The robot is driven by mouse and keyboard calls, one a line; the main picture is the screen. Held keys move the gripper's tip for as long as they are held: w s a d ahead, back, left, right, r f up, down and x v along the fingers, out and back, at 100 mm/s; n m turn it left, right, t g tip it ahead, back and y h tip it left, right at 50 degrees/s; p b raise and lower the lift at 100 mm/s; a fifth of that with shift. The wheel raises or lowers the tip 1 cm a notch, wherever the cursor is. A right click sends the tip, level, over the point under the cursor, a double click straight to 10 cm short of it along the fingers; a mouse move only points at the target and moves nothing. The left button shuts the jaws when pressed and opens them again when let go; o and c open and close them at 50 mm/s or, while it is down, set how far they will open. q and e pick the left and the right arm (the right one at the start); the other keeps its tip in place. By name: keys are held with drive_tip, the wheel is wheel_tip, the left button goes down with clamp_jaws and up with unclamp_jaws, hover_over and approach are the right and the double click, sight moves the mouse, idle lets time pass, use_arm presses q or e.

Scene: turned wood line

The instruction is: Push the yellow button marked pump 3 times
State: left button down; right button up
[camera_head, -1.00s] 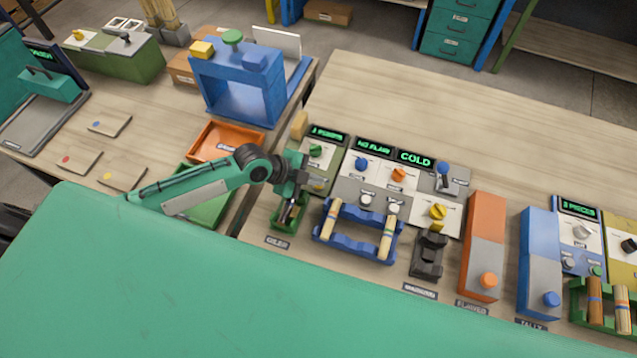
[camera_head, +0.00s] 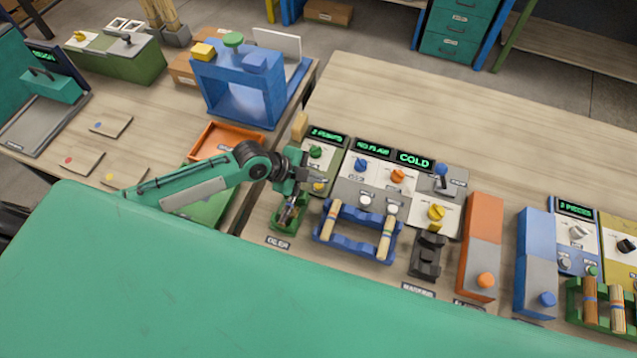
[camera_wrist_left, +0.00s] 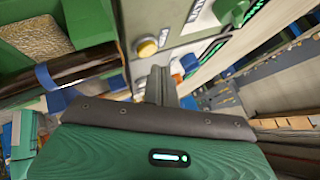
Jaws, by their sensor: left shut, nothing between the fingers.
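The yellow button (camera_head: 319,187) is on the front of the green and light panel of the oiler station; its label is too small to read. In the left wrist view the round yellow button (camera_wrist_left: 147,46) is just beyond the fingertips. My left gripper (camera_head: 303,180) is shut and empty, beside the button on its left. In the wrist view its fingers (camera_wrist_left: 159,72) point toward the button with a small gap seeming to show; contact cannot be told for sure. My right gripper is not in view.
A dark rod (camera_wrist_left: 75,70) lies in the green holder (camera_head: 284,226) close by the fingers. A green knob (camera_head: 315,152) is above the button. A blue rack (camera_head: 355,243) with light rods stands to the right. An orange tray (camera_head: 208,140) is left.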

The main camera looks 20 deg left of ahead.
sight(314, 186)
use_arm(q)
drive_tip(key=shift+r+p, duration=1.5)
drive_tip(key=shift+r, duration=0.9)
drive_tip(key=shift+f, duration=0.1)
idle(0.5)
drive_tip(key=shift+w+b, duration=0.1)
drive_tip(key=shift+b, duration=0.4)
wheel_tip(314, 186, up, 4)
drive_tip(key=b, duration=0.4)
